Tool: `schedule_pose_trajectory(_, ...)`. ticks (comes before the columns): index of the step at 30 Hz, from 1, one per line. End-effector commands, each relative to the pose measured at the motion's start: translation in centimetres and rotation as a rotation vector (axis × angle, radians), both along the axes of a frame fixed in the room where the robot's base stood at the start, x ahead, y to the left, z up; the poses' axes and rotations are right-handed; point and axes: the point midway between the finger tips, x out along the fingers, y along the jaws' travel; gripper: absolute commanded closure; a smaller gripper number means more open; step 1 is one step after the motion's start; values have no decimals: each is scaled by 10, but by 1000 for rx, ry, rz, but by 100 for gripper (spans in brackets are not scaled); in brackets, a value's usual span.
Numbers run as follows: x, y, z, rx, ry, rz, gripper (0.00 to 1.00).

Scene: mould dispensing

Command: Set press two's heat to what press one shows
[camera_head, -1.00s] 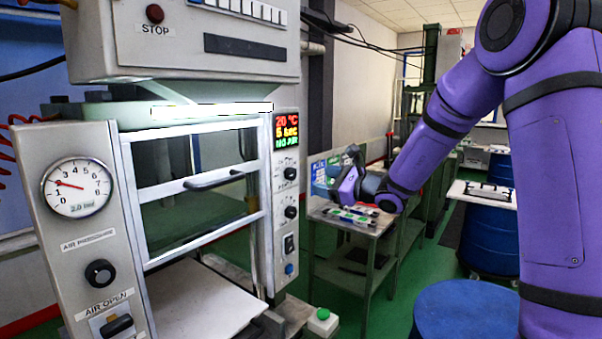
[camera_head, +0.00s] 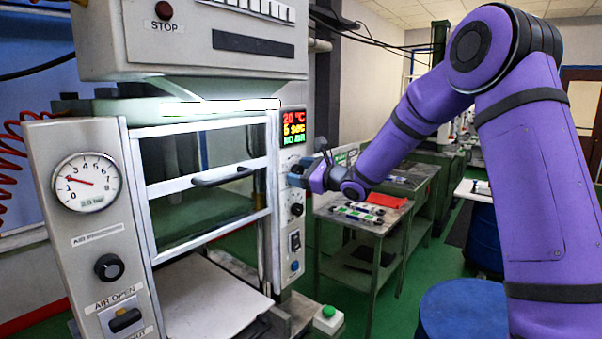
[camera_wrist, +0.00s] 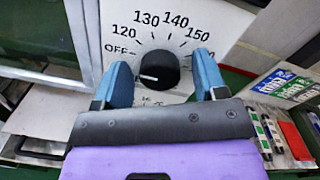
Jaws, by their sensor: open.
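A press (camera_head: 125,148) stands close by on the left in the head view. Its display (camera_head: 293,126) reads 20 °C, 5 sec and NO AIR. I cannot tell from these frames which press number it is. In the wrist view a black heat knob (camera_wrist: 160,70) sits on a white dial marked OFF, 120, 130, 140, 150 and higher. Its white mark points left, on the OFF side. My gripper (camera_wrist: 161,60) is open, with one blue finger on each side of the knob; I cannot tell if they touch it. In the head view my gripper hides this knob.
Below my gripper are another knob (camera_head: 297,209) and a switch (camera_head: 295,240). The press has a handled glass door (camera_head: 222,177) and an air gauge (camera_head: 87,182). A side table (camera_head: 370,222) with tools and a red item stands behind. A blue drum (camera_head: 465,310) is front right.

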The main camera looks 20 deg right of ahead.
Motion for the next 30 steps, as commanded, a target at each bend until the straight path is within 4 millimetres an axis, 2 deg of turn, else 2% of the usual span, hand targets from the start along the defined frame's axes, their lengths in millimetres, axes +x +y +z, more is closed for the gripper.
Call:
schedule_pose_trajectory(4,0,0,0,0,0,0,37)
schedule_pose_trajectory(10,0,0,0,0,0,0,83)
schedule_pose_trajectory(20,0,0,0,26,19,0,84)
schedule_pose_trajectory(30,0,-1,-1,198,143,-1,84)
